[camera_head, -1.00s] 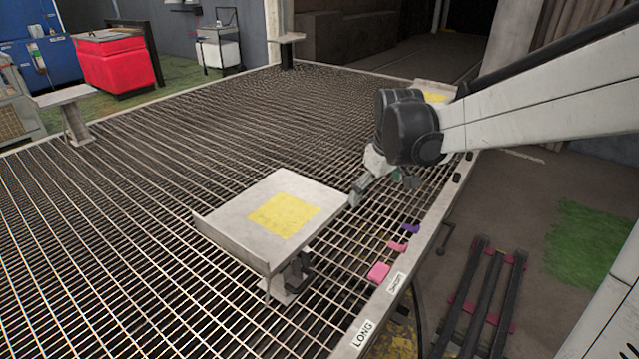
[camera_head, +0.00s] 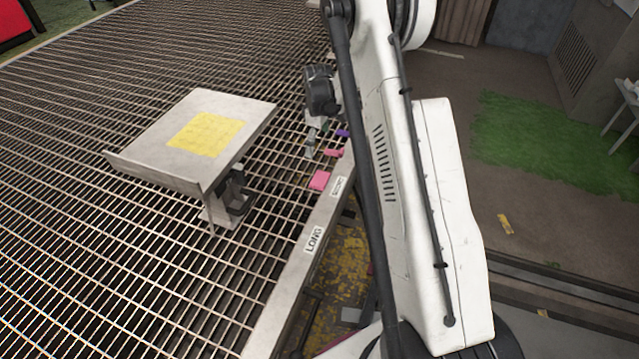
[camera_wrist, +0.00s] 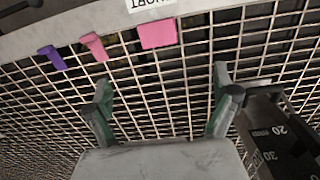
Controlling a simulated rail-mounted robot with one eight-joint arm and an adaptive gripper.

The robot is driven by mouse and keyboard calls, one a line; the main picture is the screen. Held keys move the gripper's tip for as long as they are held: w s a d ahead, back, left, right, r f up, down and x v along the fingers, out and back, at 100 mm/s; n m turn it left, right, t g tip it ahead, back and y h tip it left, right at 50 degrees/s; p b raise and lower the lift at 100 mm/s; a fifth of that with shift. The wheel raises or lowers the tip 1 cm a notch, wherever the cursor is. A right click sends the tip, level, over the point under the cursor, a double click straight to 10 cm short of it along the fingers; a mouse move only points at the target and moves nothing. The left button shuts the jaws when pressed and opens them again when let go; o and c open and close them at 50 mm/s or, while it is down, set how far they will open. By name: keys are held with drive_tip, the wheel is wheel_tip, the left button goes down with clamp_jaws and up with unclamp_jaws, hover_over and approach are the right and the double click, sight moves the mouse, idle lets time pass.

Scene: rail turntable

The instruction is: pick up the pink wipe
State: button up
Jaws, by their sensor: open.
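A flat pink wipe (camera_head: 320,180), roughly square, lies on the grating beside the edge rail; the wrist view shows it at the top middle (camera_wrist: 158,34). A smaller, bent pink piece (camera_head: 334,153) lies next to it and also shows in the wrist view (camera_wrist: 94,46). My gripper (camera_wrist: 162,85) is open and empty, its two fingers spread over bare grating. In the wrist view the wipe appears ahead of the gap between the fingertips. In the head view my gripper (camera_head: 312,140) is partly hidden, near the coloured pieces.
A purple piece (camera_head: 342,133) lies beyond the small pink one. An edge rail (camera_head: 312,238) with LONG and SHORT labels borders the grating (camera_head: 110,250). A raised metal plate (camera_head: 150,150) with a yellow patch stands to the left of the wipe.

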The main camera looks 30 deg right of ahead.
hover_over(321, 179)
wheel_tip(321, 179, down, 6)
drive_tip(key=shift+n, duration=0.3)
wheel_tip(321, 179, down, 8)
drive_tip(key=b, duration=0.3)
drive_tip(key=shift+w+r, duration=0.1)
drive_tip(key=shift+f+b, duration=1.4)
drive_tip(key=shift+f, duration=1.3)
drive_tip(key=shift+r, duration=0.1)
drive_tip(key=c, duration=1.2)
drive_tip(key=shift+o, duration=0.2)
drive_tip(key=shift+r, duration=0.1)
drive_tip(key=shift+r, duration=0.25)
wheel_tip(321, 179, up, 4)
drive_tip(key=shift+f+p, duration=0.25)
drive_tip(key=shift+p, duration=0.85)
drive_tip(key=s+a+r+p, duration=0.3)
drive_tip(key=a+r, duration=0.3)
drive_tip(key=a, duration=0.5)
drive_tip(key=shift+a+r+p, duration=0.2)
drive_tip(key=shift+r+p, duration=0.1)
drive_tip(key=shift+r, duration=0.1)
drive_tip(key=shift+s, duration=0.1)
